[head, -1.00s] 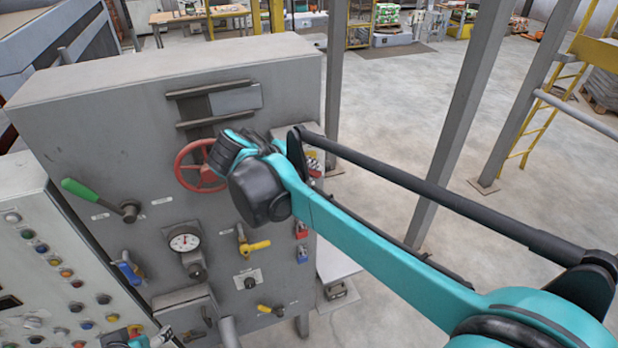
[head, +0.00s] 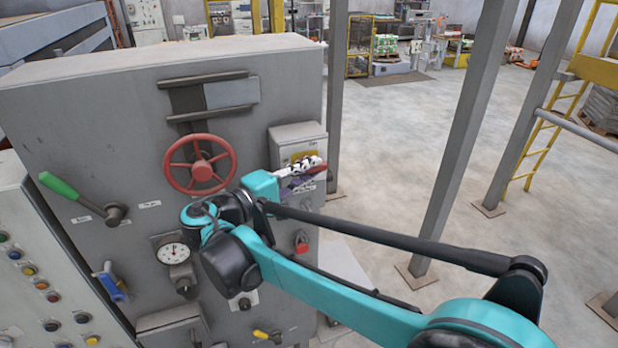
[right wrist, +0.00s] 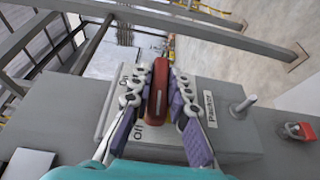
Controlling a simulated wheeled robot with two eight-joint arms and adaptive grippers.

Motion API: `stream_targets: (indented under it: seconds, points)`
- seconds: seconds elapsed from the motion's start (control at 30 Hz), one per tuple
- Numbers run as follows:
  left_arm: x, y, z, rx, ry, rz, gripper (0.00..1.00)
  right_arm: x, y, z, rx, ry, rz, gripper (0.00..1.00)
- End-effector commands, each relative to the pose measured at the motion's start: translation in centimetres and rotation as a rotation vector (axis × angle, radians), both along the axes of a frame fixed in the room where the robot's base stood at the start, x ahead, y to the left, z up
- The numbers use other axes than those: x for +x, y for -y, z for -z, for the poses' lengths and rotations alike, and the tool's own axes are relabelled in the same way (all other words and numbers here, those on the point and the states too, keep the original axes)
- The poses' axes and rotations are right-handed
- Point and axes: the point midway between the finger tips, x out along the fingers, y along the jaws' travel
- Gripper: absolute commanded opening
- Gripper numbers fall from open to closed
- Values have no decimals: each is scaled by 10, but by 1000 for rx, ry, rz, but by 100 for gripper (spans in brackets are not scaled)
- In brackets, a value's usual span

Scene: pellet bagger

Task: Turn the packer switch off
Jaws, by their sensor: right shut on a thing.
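The packer switch box is a grey box (head: 297,135) on the right side of the panel face in the head view. In the right wrist view its plate reads "Packer" (right wrist: 209,108), with "On" and "Off" marks beside a red handle (right wrist: 158,88). My right gripper (head: 305,168) is at the box, and in the right wrist view its fingers (right wrist: 159,92) are closed on both sides of the red handle. The fingers partly hide the handle's base, and I cannot tell its exact setting. My left gripper is out of view.
A red handwheel (head: 201,165), a green lever (head: 65,187), a gauge (head: 173,253) and a blue handle (head: 112,287) are on the panel. A red padlock (head: 302,244) hangs below the switch. A grey post (head: 465,130) stands right of the cabinet; open floor lies beyond.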

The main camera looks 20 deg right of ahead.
Motion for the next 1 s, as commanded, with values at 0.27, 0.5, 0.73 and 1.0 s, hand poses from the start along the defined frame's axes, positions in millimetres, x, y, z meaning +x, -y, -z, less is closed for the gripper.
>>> stream_targets:
  seconds: [0.27, 0.5, 0.73, 1.0]
  points:
    - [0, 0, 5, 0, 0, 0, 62, 1, 0, 0, -36, -2, -2, 0]
    - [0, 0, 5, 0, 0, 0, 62, 1, 0, -1, -37, -3, -3, 0]
    - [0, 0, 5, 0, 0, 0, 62, 1, 0, -1, -37, -2, -2, 38]
    - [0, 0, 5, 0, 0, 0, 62, 0, -2, 0, -36, -2, -2, 38]
